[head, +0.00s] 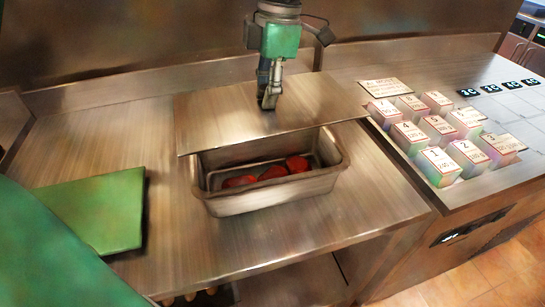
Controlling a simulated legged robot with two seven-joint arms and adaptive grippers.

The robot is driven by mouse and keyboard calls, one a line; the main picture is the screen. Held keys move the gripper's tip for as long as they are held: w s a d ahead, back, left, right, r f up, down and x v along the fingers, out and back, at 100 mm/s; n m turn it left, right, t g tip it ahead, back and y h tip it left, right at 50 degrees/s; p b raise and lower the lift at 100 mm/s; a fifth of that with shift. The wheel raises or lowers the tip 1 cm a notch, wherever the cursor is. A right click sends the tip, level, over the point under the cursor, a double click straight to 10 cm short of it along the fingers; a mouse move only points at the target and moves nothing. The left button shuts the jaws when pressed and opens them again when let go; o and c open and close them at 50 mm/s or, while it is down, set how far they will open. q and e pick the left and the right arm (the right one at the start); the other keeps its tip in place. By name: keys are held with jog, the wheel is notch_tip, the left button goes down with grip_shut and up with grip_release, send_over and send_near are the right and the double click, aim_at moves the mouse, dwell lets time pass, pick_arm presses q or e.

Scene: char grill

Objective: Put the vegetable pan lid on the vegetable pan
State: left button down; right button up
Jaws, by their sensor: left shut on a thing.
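The vegetable pan (270,200) is a rectangular metal tray on the steel counter, with several red pieces (273,173) inside. The vegetable pan lid (220,125) is a flat metal sheet that covers the back part of the pan, while the front part of the opening shows. The lid sits askew to the pan and reaches past it on both sides. Whether it touches the rim I cannot tell. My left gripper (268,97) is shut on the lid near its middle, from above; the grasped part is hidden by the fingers. My right gripper is out of view.
The steel counter (335,230) is bare in front of and to the right of the pan. Several labelled small blocks (438,165) stand on the right-hand surface beside a tilted sign (386,88). A low wall (130,87) closes the counter's back.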

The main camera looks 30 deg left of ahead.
aim_at(269, 112)
pick_arm(q)
jog(key=f, duration=0.3)
jog(key=shift+s+d+f, duration=0.15)
jog(key=shift+d+f, duration=0.2)
notch_tip(269, 112, down, 6)
jog(key=shift+a+r, duration=0.1)
jog(key=shift+a+f, duration=0.15)
jog(key=shift+f, duration=0.35)
jog(key=c, duration=1.4)
grip_release()
jog(key=shift+a, duration=0.2)
jog(key=shift+d, duration=0.15)
